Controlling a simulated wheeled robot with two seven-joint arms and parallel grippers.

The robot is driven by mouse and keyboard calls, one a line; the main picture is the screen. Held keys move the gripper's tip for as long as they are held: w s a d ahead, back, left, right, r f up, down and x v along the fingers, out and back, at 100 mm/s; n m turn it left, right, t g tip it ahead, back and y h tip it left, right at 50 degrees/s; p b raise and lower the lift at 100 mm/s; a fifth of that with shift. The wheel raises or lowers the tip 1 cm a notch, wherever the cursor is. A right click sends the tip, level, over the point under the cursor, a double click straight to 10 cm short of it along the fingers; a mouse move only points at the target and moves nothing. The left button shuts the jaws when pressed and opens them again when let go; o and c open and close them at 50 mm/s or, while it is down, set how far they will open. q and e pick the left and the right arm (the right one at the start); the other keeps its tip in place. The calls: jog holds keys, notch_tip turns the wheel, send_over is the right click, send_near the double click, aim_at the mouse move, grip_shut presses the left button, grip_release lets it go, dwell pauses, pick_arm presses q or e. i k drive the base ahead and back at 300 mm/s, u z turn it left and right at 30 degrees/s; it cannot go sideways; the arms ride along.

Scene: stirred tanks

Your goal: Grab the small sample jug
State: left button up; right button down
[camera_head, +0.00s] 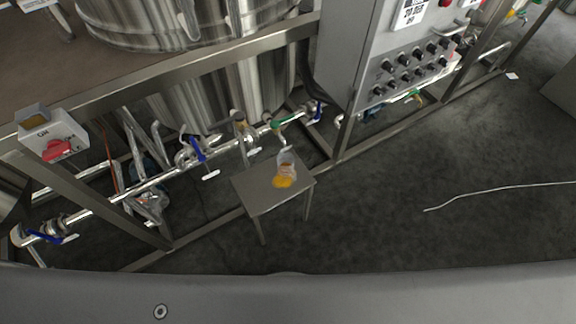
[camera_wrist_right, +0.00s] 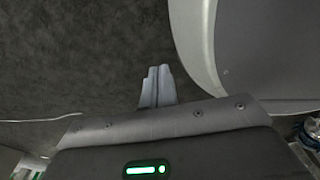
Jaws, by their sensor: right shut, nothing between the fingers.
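A small clear jug (camera_head: 286,159) is on a small grey table (camera_head: 262,199) in front of the pipes in the head view. Something yellow-orange (camera_head: 283,181) shows at its near side; I cannot tell whether it is liquid in the jug or a separate item. My right gripper (camera_wrist_right: 157,72) shows in the right wrist view, shut and empty, over bare dark floor. The jug is not in the right wrist view. My left gripper is in neither view.
Behind the small table run steel pipes with blue-handled valves (camera_head: 198,150) and a metal frame. Steel tanks (camera_head: 225,92) stand behind, with a control cabinet (camera_head: 350,60) to the right. A white hose (camera_head: 500,190) lies on the otherwise open floor at right.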

aim_at(286, 162)
jog(key=z, duration=2.4)
jog(key=i, duration=2.8)
jog(key=u, duration=3.35)
